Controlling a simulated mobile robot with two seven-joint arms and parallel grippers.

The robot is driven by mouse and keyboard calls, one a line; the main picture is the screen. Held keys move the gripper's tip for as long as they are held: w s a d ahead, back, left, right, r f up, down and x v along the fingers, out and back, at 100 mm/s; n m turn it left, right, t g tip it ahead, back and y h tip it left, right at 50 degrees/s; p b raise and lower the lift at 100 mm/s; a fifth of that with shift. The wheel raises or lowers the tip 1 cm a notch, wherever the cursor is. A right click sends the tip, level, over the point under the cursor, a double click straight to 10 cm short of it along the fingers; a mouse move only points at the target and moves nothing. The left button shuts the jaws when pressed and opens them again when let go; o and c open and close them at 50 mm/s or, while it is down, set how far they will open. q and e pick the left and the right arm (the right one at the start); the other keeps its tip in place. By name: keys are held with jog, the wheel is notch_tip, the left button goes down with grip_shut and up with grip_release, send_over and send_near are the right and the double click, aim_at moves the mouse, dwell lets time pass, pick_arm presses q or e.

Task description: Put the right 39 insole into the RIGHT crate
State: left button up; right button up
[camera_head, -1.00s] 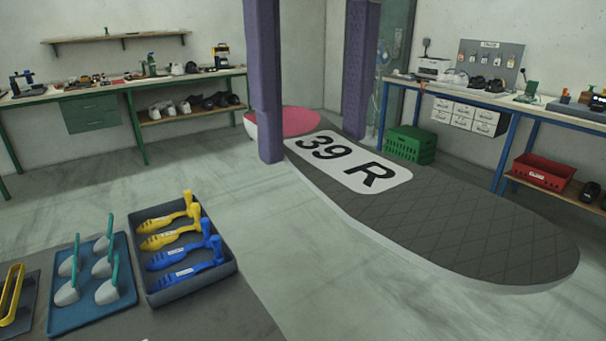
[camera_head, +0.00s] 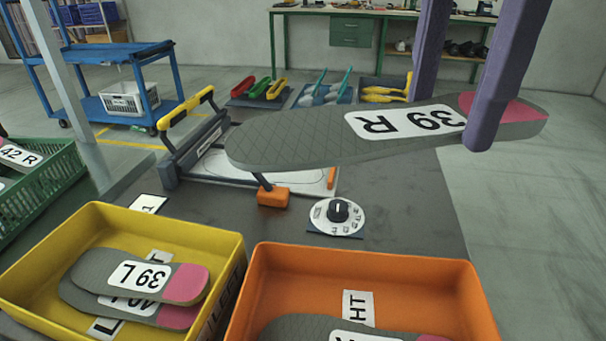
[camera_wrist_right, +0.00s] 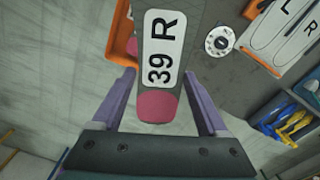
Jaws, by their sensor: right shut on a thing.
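A grey insole labelled 39 R (camera_head: 300,135) with a pink heel is held flat in the air by my right gripper (camera_head: 485,100), whose purple fingers stand on both sides of the heel. In the right wrist view the insole (camera_wrist_right: 158,45) points away between the fingers of the gripper (camera_wrist_right: 158,95). The orange crate (camera_head: 375,258), with a label ending in "HT", stands at the front, nearer than the held insole; an insole (camera_head: 300,327) lies in it. The crate also shows partly in the right wrist view (camera_wrist_right: 122,35). My left gripper is not in view.
A yellow crate (camera_head: 75,222) holding insoles, one marked 39 L (camera_head: 140,276), stands left of the orange one. A dial (camera_head: 338,212) and a press-like fixture with a yellow handle (camera_head: 187,108) are on the table behind. A green crate (camera_head: 50,190) is at the left edge.

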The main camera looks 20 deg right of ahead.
aim_at(451, 119)
jog(key=f+m, duration=0.1)
jog(key=f+m+b, duration=0.2)
jog(key=f+m, duration=0.1)
jog(key=shift+d+f, duration=0.1)
jog(key=shift+d, duration=0.2)
jog(key=shift+s+f+b, duration=0.1)
jog(key=shift+f+b, duration=1.8)
jog(key=shift+f, duration=8.05)
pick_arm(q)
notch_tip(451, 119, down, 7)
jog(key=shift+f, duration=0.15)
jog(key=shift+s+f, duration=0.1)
